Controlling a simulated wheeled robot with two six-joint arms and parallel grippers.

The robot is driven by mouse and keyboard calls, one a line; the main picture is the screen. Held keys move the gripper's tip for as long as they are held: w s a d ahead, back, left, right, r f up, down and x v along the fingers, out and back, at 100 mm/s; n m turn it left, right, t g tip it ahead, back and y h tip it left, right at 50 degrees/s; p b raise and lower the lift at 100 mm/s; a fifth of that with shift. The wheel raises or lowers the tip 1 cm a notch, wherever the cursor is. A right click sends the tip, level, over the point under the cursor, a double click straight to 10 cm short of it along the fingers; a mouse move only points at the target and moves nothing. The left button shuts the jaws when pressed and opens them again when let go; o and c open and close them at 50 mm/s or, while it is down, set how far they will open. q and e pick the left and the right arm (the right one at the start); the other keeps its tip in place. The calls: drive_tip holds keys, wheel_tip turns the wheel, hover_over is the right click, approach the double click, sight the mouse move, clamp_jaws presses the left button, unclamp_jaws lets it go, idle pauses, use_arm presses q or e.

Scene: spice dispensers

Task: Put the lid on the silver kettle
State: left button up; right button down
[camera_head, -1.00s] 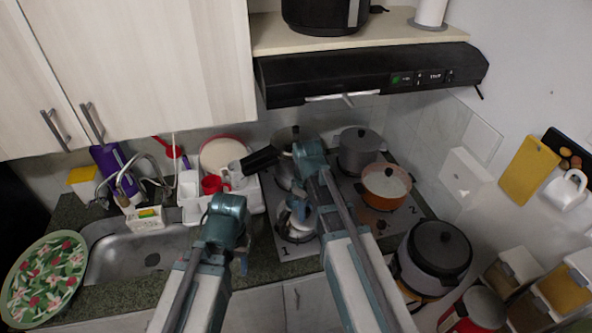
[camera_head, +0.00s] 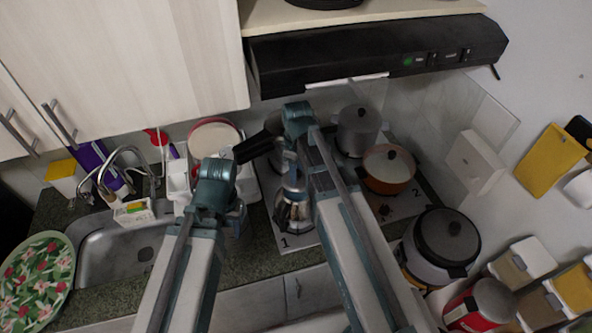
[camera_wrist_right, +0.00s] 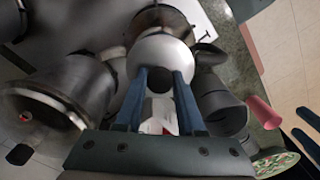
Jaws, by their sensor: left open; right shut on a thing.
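The silver kettle (camera_head: 292,212) stands on the front left burner of the stove, partly hidden by my right arm in the head view. My right gripper (camera_wrist_right: 163,82) is shut on the black knob of the lid; the lid's pale, shiny dome (camera_wrist_right: 160,50) shows just beyond the fingers in the right wrist view. The lid is over the kettle, and I cannot tell whether it touches the rim. A dark curved handle (camera_wrist_right: 209,53) shows beside the dome. My left gripper (camera_head: 237,218) is open and empty, left of the stove above the counter.
A steel pot with a long black handle (camera_wrist_right: 75,85) stands close beside the kettle. A grey pot (camera_head: 358,130) and an orange pan (camera_head: 388,170) stand on the stove. A dish rack (camera_head: 178,185) is left; a rice cooker (camera_head: 440,243) is right.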

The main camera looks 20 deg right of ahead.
drive_tip(key=shift+f+b, duration=2.15)
drive_tip(key=shift+f, duration=0.2)
drive_tip(key=shift+f+b, duration=0.4)
unclamp_jaws()
drive_tip(key=shift+r, duration=0.15)
wheel_tip(320, 180, up, 7)
drive_tip(key=p, duration=0.7)
